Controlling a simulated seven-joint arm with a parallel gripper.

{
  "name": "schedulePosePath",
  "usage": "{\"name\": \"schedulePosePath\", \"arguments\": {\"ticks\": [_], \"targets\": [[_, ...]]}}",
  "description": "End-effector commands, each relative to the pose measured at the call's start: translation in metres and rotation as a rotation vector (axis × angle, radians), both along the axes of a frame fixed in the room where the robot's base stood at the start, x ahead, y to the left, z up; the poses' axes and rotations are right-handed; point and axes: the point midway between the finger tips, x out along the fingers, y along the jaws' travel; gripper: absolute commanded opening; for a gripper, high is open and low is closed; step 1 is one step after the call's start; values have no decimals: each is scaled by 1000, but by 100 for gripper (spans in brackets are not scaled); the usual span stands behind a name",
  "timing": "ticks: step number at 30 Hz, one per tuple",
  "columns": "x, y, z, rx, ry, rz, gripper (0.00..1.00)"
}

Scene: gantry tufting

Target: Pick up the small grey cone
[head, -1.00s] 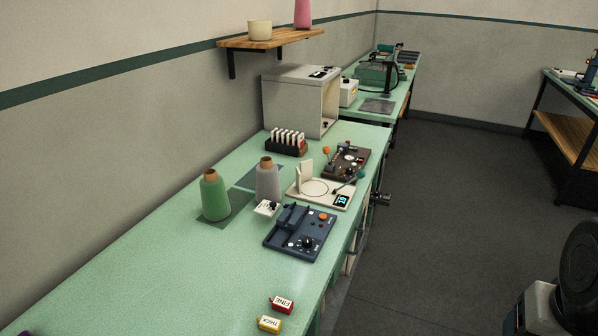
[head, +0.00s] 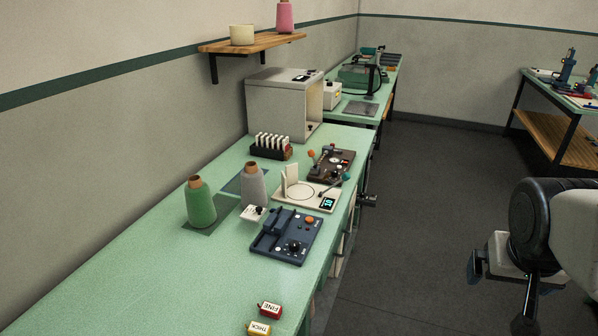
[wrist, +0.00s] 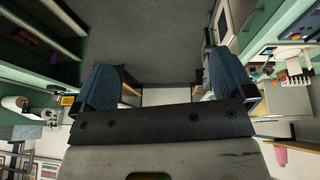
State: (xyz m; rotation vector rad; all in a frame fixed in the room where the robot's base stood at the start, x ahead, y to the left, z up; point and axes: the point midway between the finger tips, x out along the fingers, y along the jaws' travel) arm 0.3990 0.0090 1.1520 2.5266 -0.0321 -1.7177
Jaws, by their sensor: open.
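The small grey cone (head: 254,186), a grey yarn cone with a brown top, stands upright on a dark mat on the green bench. A larger green cone (head: 201,204) stands just to its left and nearer. My gripper (head: 502,290) is over the floor at the right of the head view, well away from the bench and the cone. In the wrist view my gripper (wrist: 158,82) has its two blue fingers wide apart with nothing between them. I cannot make out the grey cone in the wrist view.
A white block (head: 253,213), a blue device (head: 286,236) and a cream scale plate (head: 305,197) sit close to the cone. A rack of cards (head: 271,147) stands behind. Red (head: 269,310) and yellow (head: 259,328) tags lie nearer. The bench's near left is clear.

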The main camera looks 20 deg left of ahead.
Motion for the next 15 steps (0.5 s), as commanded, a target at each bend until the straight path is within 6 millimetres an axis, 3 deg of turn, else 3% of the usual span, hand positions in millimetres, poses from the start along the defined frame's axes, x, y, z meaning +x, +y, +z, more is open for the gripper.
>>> {"name": "schedulePosePath", "arguments": {"ticks": [8, 15], "targets": [[91, 38, 9, -44, -157, 101, 100], [163, 87, 11, -44, -290, 207, 100]]}}
